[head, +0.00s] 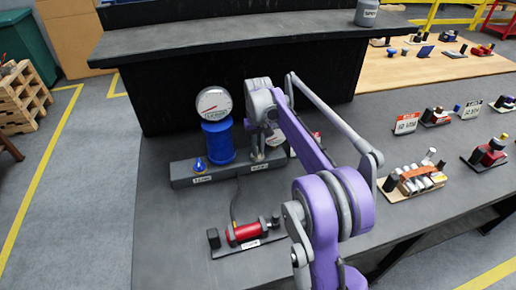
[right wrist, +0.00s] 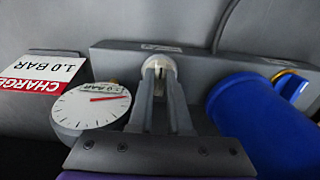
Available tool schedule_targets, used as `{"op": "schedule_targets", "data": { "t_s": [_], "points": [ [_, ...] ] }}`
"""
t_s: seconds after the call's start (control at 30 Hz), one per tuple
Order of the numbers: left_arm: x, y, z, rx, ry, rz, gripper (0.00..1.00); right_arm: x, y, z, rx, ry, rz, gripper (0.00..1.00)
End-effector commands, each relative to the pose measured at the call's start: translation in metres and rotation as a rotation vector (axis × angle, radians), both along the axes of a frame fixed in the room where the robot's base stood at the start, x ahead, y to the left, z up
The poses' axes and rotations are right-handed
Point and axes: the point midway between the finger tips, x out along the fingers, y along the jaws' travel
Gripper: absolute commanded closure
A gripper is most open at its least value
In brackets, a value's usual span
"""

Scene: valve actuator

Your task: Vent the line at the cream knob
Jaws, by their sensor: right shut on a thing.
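The cream knob (right wrist: 161,62) shows in the right wrist view, on the grey manifold block (right wrist: 120,55). My right gripper (right wrist: 160,76) is shut on it, with one finger on either side. In the head view my right gripper (head: 258,153) reaches down to the right part of the manifold (head: 210,174) and hides the knob there. A small white gauge (right wrist: 92,106) with a red needle sits beside the fingers in the right wrist view. My left gripper is in neither view.
A blue cylinder (head: 218,142) with a larger gauge (head: 214,103) and a blue knob (head: 199,165) stand on the manifold's left part. A red actuator (head: 245,231) lies in front. A charge card (right wrist: 42,78) stands near the small gauge. The bench's left front is clear.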

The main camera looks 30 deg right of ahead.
Motion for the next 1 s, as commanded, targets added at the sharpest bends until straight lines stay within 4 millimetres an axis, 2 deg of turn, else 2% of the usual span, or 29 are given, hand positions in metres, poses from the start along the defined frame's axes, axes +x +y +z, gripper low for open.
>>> {"op": "schedule_targets", "data": {
  "t_s": [0.53, 1.0],
  "points": [
    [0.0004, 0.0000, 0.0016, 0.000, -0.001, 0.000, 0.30, -0.0001, -0.0003, 0.0006, 0.000, 0.000, 0.062, 1.00],
    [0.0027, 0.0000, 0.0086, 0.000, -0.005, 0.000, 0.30, 0.0001, -0.0022, 0.0008, 0.000, 0.000, 0.441, 1.00]
  ]
}}
